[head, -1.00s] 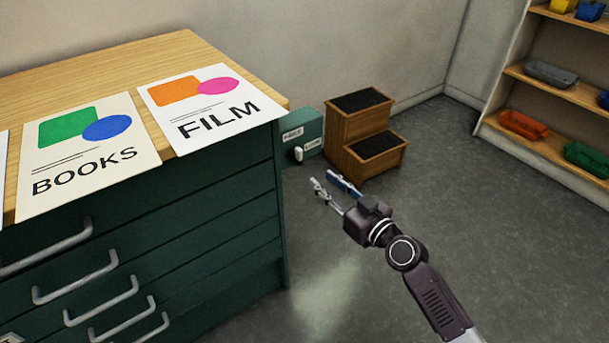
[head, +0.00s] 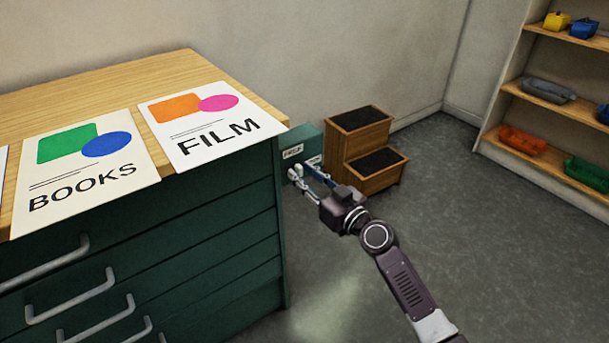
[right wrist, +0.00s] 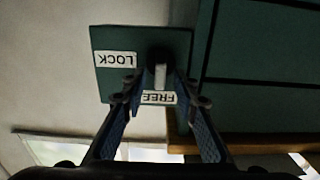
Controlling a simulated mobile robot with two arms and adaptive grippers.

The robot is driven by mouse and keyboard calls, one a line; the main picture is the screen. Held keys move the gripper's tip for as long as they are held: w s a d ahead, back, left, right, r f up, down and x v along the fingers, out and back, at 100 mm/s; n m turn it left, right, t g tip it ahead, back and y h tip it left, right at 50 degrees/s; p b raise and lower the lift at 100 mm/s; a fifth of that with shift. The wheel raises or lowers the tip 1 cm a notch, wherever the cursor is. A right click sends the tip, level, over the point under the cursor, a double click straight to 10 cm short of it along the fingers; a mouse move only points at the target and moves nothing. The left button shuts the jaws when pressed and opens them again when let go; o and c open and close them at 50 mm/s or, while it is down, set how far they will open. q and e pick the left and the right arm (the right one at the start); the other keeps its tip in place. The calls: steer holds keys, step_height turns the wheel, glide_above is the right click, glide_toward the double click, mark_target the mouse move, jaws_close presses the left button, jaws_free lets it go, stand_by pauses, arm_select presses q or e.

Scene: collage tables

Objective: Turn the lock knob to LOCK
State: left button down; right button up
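The lock is a green box (head: 311,136) at the far end of the cabinet. Its pale knob (head: 295,171) shows at the gripper tips in the head view. In the right wrist view the knob (right wrist: 160,76) lies in line with the FREE label (right wrist: 158,97); the LOCK label (right wrist: 115,59) is to the left. Both labels appear upside down there. My right gripper (head: 308,176) is open, with one finger on each side of the knob; I cannot tell whether they touch it. My left gripper is not in view.
The green drawer cabinet (head: 222,215) with BOOKS (head: 70,180) and FILM (head: 185,145) sheets stands close on the left. A wooden step stool (head: 365,180) is just right of the lock. Shelves with bins stand at right. The grey floor (head: 500,270) is clear.

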steer(key=shift+c, duration=0.7)
jaws_close()
